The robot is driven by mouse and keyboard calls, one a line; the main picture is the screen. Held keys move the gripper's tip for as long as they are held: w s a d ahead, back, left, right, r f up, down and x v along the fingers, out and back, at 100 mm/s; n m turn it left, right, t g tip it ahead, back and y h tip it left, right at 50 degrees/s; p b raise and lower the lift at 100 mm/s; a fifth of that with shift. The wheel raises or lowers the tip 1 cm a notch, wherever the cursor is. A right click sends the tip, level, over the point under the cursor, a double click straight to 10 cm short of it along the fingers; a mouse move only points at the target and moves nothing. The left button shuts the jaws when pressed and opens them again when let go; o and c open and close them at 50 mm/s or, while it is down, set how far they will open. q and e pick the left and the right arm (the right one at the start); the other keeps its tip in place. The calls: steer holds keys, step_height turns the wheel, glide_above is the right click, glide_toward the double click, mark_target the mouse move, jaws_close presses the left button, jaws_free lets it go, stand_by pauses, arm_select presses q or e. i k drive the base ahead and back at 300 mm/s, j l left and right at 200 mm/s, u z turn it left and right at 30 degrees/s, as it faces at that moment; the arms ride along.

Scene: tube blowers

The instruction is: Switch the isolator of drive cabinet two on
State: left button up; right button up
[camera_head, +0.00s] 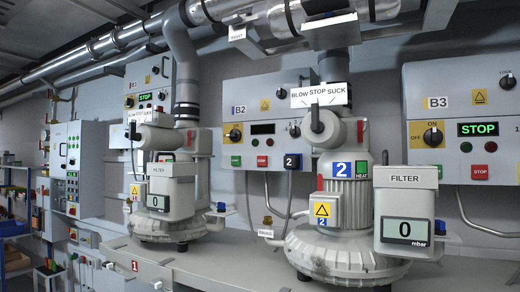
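The drive cabinet labelled B2 (285,90) hangs on the wall in the middle of the view. Its isolator (233,133) is a black rotary knob on a yellow plate at the cabinet's lower left. The knob's exact position is too small to tell. The cabinet's display (263,128) is dark. A green button (236,161) and a red button (262,161) sit below. Neither of my grippers is in view.
Blower 2 (345,240) stands on the bench in front, partly hiding the cabinet's right side. Cabinet B3 (460,90) at right shows a lit STOP display (478,129). Another blower (170,225) stands at left. Its filter housing (171,190) faces forward.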

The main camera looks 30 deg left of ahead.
mark_target(235, 135)
steer(key=j+u, duration=0.2)
steer(key=j, duration=0.85)
steer(key=i+j+u, duration=0.2)
steer(key=j, duration=0.9)
steer(key=k, duration=0.1)
